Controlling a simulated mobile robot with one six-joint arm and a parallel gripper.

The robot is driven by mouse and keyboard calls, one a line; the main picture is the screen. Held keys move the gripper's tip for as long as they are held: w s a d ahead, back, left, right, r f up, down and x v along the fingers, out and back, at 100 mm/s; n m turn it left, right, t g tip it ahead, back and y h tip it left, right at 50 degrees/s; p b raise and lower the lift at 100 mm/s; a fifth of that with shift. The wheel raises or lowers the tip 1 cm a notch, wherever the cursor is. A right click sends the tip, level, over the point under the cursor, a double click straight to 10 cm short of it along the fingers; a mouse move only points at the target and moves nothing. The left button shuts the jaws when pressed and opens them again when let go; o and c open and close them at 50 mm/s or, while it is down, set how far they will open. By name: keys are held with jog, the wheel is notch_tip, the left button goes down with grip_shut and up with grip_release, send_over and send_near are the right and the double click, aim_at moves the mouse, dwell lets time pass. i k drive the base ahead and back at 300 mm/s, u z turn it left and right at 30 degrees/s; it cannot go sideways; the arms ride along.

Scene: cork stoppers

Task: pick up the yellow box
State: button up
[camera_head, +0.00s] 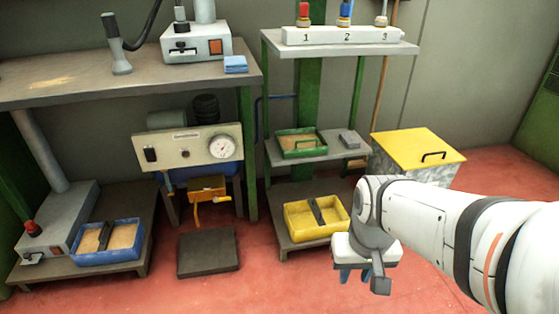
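A yellow box (297,225), open at the top, sits on a low dark shelf below the green-framed stand. It holds tan material, and a dark bar (316,211) lies across it. My gripper (354,276) hangs to the right of the box and nearer to me, pointing down, apart from it.
A bin with a yellow lid (405,146) stands behind my arm. A green tray (301,152) is on the shelf above the yellow box. A blue tray (82,258) sits at the left. A dark floor plate (208,252) lies left of the box. Red floor in front is clear.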

aim_at(313, 219)
jog(key=u, duration=0.25)
jog(key=i, duration=1)
jog(key=u, duration=0.05)
